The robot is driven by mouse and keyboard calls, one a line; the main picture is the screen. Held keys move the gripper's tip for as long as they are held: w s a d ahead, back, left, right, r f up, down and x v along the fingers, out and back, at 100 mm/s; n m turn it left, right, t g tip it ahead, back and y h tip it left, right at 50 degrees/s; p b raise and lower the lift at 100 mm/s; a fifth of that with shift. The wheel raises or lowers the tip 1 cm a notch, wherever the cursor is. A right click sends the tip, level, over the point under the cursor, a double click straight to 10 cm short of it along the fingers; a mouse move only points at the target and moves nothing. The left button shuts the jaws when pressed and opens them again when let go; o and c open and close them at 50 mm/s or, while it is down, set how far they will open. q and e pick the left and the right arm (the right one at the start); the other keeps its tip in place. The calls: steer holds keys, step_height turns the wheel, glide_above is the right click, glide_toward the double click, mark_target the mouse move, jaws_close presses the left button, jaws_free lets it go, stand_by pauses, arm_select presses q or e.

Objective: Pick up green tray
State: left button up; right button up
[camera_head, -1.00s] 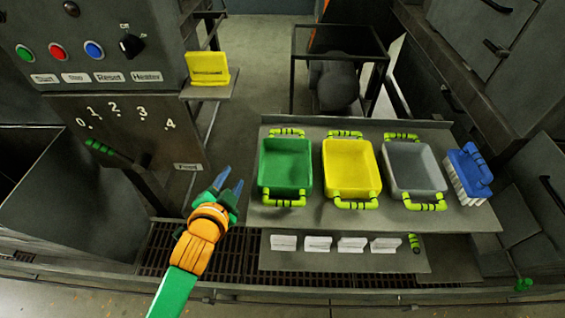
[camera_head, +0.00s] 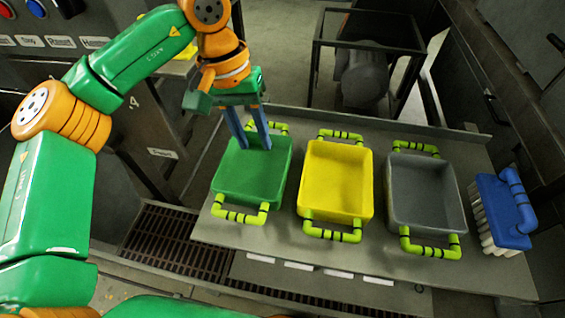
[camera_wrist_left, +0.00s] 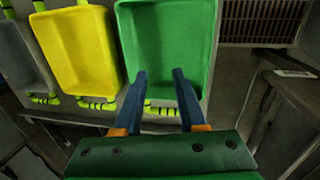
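The green tray (camera_head: 250,172) sits at the left end of the row on the grey shelf, with a yellow-green handle at its near end (camera_head: 240,214) and another at its far end (camera_head: 268,128). My left gripper (camera_head: 257,146) points down over the tray's far end, its two blue fingers apart. In the left wrist view the green tray (camera_wrist_left: 166,45) lies beyond the fingers of this gripper (camera_wrist_left: 159,74). The far handle shows between the fingers, which hold nothing; contact is unclear. My right gripper is out of view.
A yellow tray (camera_head: 336,180) stands just right of the green one, then a grey tray (camera_head: 422,193) and a blue brush (camera_head: 503,210). A dark metal frame (camera_head: 368,48) stands behind the shelf (camera_head: 400,259). A control panel is at the left.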

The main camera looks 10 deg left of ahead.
mark_target(224, 156)
arm_select(q)
steer(key=a, duration=0.1)
steer(key=a+y, duration=0.1)
steer(key=a, duration=0.1)
steer(key=a+y, duration=0.1)
steer(key=a, duration=0.1)
steer(key=shift+s+a+r+b, duration=0.15)
steer(key=shift+a+r+b, duration=0.15)
steer(key=shift+b, duration=0.1)
steer(key=f, duration=0.1)
steer(key=f+p, duration=0.1)
steer(key=s+f, duration=0.1)
steer(key=shift+s+a+f+p, duration=0.1)
steer(key=shift+a+f+p, duration=0.2)
steer(key=shift+p, duration=0.05)
step_height(224, 156, down, 3)
steer(key=shift+r, duration=0.1)
steer(key=shift+d, duration=0.1)
jaws_close()
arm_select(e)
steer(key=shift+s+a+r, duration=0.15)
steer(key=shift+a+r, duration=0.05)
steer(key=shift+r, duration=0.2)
arm_select(q)
steer(key=shift+r, duration=0.1)
